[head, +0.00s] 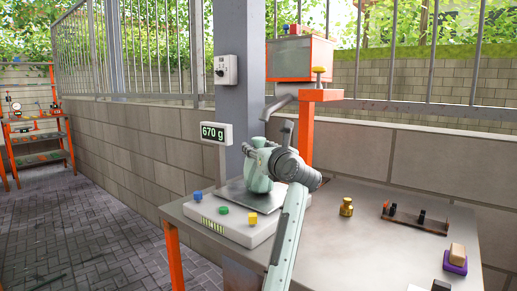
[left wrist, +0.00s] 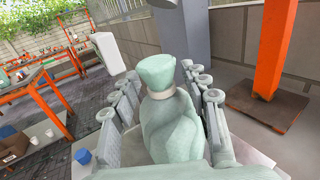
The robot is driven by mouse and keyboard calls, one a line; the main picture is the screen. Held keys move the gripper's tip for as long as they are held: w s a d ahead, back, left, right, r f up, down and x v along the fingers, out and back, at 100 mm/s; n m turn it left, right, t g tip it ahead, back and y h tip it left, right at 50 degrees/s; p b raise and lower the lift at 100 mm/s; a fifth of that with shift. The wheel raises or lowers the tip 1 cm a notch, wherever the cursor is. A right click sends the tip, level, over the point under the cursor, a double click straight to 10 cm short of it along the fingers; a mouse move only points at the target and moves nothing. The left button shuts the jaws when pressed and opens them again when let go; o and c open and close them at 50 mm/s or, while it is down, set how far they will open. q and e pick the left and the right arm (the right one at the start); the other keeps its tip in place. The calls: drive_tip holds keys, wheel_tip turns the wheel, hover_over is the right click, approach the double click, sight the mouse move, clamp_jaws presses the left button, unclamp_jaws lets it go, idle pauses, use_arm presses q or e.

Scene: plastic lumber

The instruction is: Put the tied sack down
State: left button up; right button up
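The tied sack (head: 258,168) is pale green with a gathered neck and stands upright over the plate (head: 238,199) of the weighing scale (head: 236,228). Its underside is partly hidden, so contact with the plate is hard to see. The display (head: 216,133) reads 670 g. My left gripper (head: 272,160) is at the sack's right side in the head view. In the left wrist view the sack (left wrist: 170,120) fills the space between the fingers of my left gripper (left wrist: 172,105), which appear closed against its sides. My right gripper is not in view.
On the grey table (head: 330,240) stand a brass weight (head: 346,207), a small rack (head: 416,219) and a purple-based brush or block (head: 456,260). A grey column and orange post (head: 306,130) rise behind the scale.

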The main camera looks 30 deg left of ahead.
use_arm(q)
drive_tip(key=shift+r, duration=0.1)
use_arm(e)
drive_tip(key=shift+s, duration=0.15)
use_arm(q)
drive_tip(key=shift+d, duration=0.15)
drive_tip(key=v, duration=0.2)
drive_tip(key=shift+s+d, duration=0.2)
drive_tip(key=shift+d, duration=0.15)
drive_tip(key=b+v, duration=0.1)
drive_tip(key=v, duration=0.8)
drive_tip(key=shift+b, duration=0.3)
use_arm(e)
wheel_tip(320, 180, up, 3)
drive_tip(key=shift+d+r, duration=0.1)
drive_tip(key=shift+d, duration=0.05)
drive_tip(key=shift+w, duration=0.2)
use_arm(q)
drive_tip(key=shift+s, duration=0.1)
